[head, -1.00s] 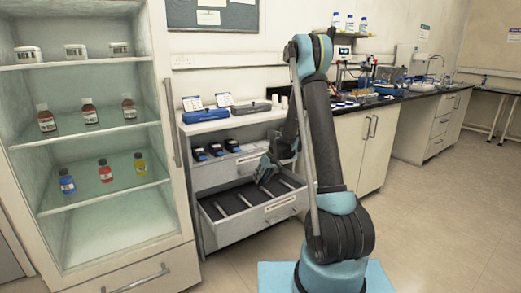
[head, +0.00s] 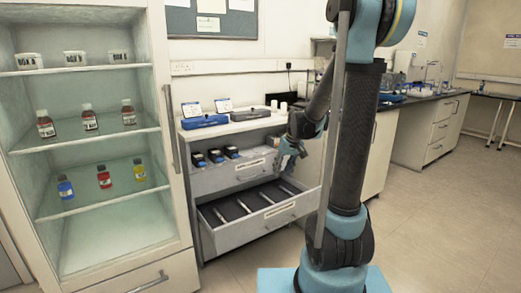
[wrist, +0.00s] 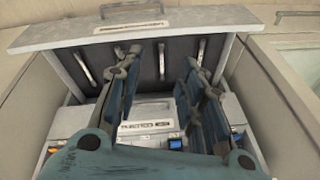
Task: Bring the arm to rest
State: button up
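My gripper (head: 290,155) hangs in the air by the right side of the drawer unit, above the open lower drawer (head: 262,228). In the wrist view my gripper (wrist: 155,80) shows two blue-grey fingers spread apart with nothing between them. My arm (head: 345,140) stands upright at the elbow, with its forearm reaching down and left to the gripper. The wrist view shows the lower drawer (wrist: 145,62) beyond the fingertips, with several metal strips in it. Part of the drawer is hidden by the fingers.
The upper drawer (head: 232,176) is also pulled out and holds several dark devices (head: 215,155). A glass-fronted cabinet (head: 178,160) with bottles stands at left. A lab bench (head: 420,125) runs along the right wall. The floor (head: 440,220) at right is clear.

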jog(key=s+d+m+h, duration=0.1)
jog(key=s+d, duration=0.2)
jog(key=s, duration=0.6)
jog(key=s+d+f+m, duration=0.1)
jog(key=s+d, duration=0.2)
jog(key=s, duration=0.7)
jog(key=s+d+f+m+h, duration=0.1)
jog(key=s+d, duration=0.2)
jog(key=s, duration=0.7)
jog(key=shift+s+d+h, duration=0.15)
jog(key=shift+d+h, duration=0.05)
jog(key=shift+h, duration=0.1)
jog(key=shift+w+f, duration=0.25)
jog(key=shift+w, duration=0.2)
